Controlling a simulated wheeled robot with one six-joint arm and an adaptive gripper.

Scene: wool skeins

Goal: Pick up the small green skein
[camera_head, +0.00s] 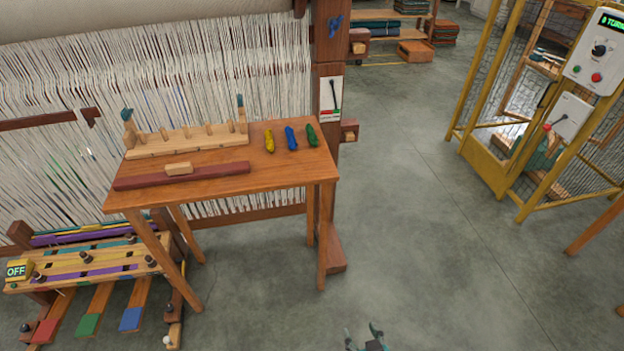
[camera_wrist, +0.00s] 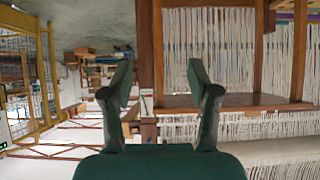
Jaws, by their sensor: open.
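The small green skein (camera_head: 312,134) lies on a wooden table (camera_head: 215,188), near its right back corner. A blue skein (camera_head: 291,138) and a yellow skein (camera_head: 269,141) lie to its left in a row, with gaps between them. My gripper (camera_head: 364,335) shows at the bottom edge of the head view, well in front of the table and apart from the skeins. In the wrist view my gripper (camera_wrist: 160,75) has its two fingers spread wide with nothing between them. No skein can be made out in the wrist view.
A wooden peg rack (camera_head: 185,143) and a dark red bar (camera_head: 180,176) occupy the table's left part. A loom with white threads (camera_head: 230,70) stands behind. Pedals (camera_head: 88,325) lie at lower left. A yellow cage (camera_head: 490,175) stands at right. The floor between is clear.

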